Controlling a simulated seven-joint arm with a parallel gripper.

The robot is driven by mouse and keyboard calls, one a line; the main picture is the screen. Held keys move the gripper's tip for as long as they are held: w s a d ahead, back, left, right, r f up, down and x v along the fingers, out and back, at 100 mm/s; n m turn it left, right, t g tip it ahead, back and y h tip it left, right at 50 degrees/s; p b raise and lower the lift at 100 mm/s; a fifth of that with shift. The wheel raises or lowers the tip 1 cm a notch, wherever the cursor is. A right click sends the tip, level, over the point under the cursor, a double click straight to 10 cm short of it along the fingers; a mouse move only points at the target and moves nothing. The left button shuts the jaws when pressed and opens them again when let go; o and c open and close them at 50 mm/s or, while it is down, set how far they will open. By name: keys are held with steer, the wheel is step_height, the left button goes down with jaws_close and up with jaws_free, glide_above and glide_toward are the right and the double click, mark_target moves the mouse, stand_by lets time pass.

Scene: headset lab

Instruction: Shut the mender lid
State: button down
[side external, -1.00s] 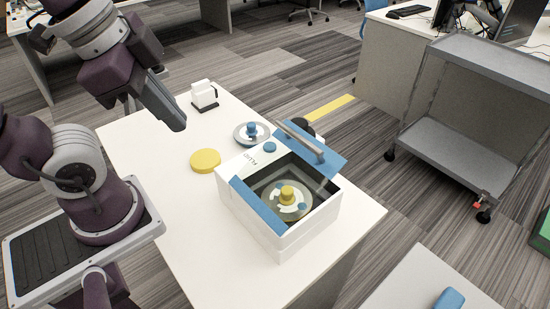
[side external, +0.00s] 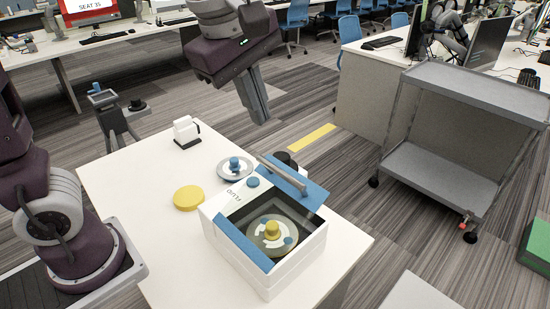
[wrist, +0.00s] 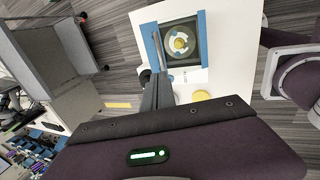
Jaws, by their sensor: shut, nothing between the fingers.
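The mender is a white box (side external: 275,281) with blue trim on the white table. Its top opening shows a disc (side external: 262,241) with a yellow knob inside. A blue panel (side external: 312,196) with a raised grey bar handle (side external: 283,172) is at its back edge, seemingly the lid, and leaves the opening uncovered. In the wrist view the box opening (wrist: 192,55) is near the top. My gripper (side external: 261,117) is shut and empty, high above and behind the mender, apart from it. Its dark fingers (wrist: 157,88) show in the wrist view.
A yellow disc (side external: 187,198), a grey disc with a blue knob (side external: 235,168) and a small white container (side external: 186,131) stand on the table (side external: 130,185). A grey cart (side external: 440,165) stands at the right. The table's front left is clear.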

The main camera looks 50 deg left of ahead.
glide_toward(297, 173)
steer(key=s+f, duration=0.2)
steer(key=s, duration=0.1)
steer(key=shift+a+f, duration=0.15)
steer(key=shift+f, duration=0.25)
steer(key=shift+w, duration=0.15)
steer(key=shift+w+f+g, duration=0.45)
steer(key=shift+w+g, duration=0.05)
steer(key=w+f+g, duration=0.1)
steer(key=w+f, duration=0.1)
steer(key=w+f+g, duration=0.2)
steer(key=shift+w+f+g, duration=0.1)
steer(key=shift+f+g, duration=0.2)
steer(key=shift+w+f, duration=0.5)
steer(key=shift+f, duration=0.3)
